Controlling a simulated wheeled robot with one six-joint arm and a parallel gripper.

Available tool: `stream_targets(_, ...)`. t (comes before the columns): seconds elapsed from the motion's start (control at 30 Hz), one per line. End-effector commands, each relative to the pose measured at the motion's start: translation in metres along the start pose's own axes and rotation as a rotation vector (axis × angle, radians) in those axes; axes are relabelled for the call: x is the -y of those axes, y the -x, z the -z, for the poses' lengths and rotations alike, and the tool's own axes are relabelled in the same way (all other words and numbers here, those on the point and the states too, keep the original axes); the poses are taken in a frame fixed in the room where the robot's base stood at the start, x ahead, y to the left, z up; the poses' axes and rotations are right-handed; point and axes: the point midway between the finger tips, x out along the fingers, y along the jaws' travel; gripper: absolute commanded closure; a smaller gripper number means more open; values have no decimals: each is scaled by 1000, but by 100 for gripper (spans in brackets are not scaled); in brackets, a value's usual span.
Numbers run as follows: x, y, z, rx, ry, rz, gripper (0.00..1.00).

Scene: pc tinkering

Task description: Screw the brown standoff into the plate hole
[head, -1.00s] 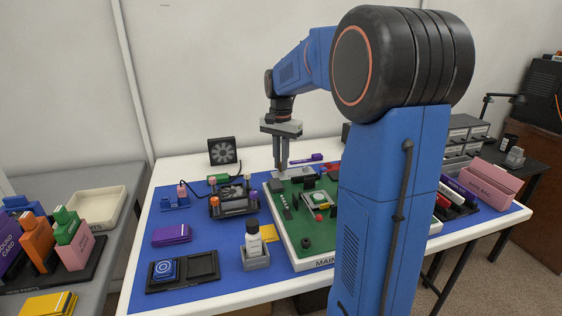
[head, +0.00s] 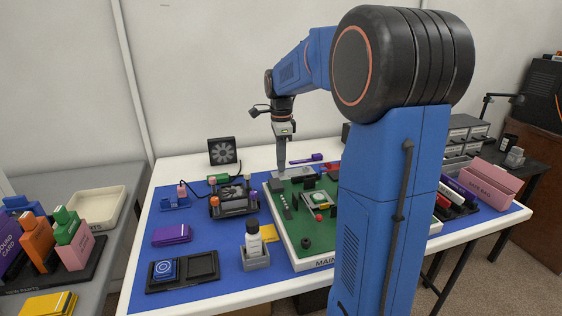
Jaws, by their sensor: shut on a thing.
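My gripper (head: 281,168) points straight down at the back left corner of the green main board (head: 285,222). It is seen edge-on, and its fingers are shut. The brown standoff is between the fingertips, too small and too hidden to make out. A grey plate (head: 298,171) lies at the back edge of the board, right by the fingertips. The plate hole cannot be made out. I cannot tell how deep or how upright the standoff sits.
A black fan (head: 222,151) stands at the back left. A rack (head: 233,208) with coloured pieces is left of the board. A white bottle (head: 253,238) stands in a grey holder in front. My own arm hides the board's right side.

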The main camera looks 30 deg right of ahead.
Motion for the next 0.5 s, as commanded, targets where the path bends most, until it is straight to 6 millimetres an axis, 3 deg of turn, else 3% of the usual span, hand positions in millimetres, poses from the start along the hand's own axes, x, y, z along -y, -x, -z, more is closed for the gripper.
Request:
stream_targets(0.17,0,0,0,0,-153,1,100)
stream_targets(0.2,0,0,0,0,-177,1,86)
stream_targets(0.27,0,0,0,0,-171,1,73)
stream_targets(0.5,0,0,0,0,-168,0,73)
